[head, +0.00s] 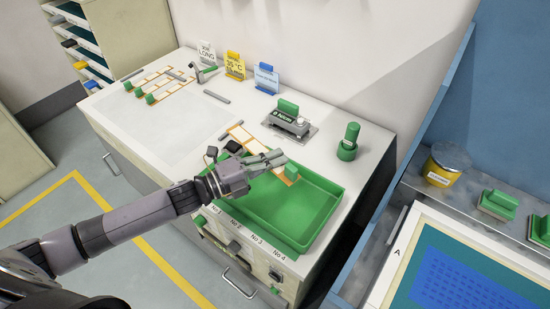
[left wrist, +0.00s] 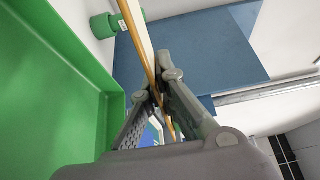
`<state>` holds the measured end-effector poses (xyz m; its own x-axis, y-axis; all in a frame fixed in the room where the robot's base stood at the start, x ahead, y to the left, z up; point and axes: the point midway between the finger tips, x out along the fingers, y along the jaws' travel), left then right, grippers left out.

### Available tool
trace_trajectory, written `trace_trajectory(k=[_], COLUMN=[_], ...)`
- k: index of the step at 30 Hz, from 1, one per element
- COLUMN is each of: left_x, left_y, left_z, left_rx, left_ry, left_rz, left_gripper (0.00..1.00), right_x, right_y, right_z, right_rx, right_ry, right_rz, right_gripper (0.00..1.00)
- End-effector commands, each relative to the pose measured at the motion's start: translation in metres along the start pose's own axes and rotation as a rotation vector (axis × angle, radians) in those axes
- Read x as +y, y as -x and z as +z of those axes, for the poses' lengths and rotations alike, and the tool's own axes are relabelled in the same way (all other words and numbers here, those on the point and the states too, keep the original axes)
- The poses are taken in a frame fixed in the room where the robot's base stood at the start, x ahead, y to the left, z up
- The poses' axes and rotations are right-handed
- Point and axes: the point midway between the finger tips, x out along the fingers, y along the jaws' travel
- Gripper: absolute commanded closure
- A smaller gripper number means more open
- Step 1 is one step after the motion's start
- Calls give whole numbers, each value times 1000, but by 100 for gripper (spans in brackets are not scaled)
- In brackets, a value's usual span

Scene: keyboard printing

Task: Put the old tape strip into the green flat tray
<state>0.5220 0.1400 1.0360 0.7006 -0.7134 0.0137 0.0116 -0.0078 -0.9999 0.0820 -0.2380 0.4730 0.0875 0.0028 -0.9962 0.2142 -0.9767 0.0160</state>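The tape strip (head: 245,137) is a long white and orange strip with a green tab at its near end. It also shows in the left wrist view (left wrist: 138,32), running between the fingers. My left gripper (head: 279,159) is shut on the strip, above the back part of the green flat tray (head: 318,238). The strip's far part shows against the white counter behind the tray. The tray looks empty and also fills the left of the left wrist view (left wrist: 50,90). My right gripper is not in view.
Behind the tray stand a grey device with a green handle (head: 290,117) and a green cylinder (head: 348,142). More strips with green tabs (head: 155,88) lie at the counter's far left. Small dark blocks (head: 212,151) sit by the tray's left corner. Small signs (head: 235,65) line the back.

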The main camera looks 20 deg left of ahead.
Motion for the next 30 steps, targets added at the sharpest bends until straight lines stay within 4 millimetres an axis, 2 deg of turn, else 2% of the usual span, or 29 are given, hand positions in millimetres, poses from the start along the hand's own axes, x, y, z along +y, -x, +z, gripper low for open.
trace_trajectory(k=[1,9,20,30], left_x=[12,42,44,44], left_y=[0,1,1,1], left_z=[0,0,0,0], left_rx=[0,-1,0,0], left_ry=[0,-1,-2,-1], left_rz=[0,1,1,1], left_gripper=[100,100,100,77], right_x=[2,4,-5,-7], right_y=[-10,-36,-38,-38], right_z=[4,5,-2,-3], right_rx=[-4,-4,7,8], right_ry=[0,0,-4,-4], right_rz=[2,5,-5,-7], right_gripper=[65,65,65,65])
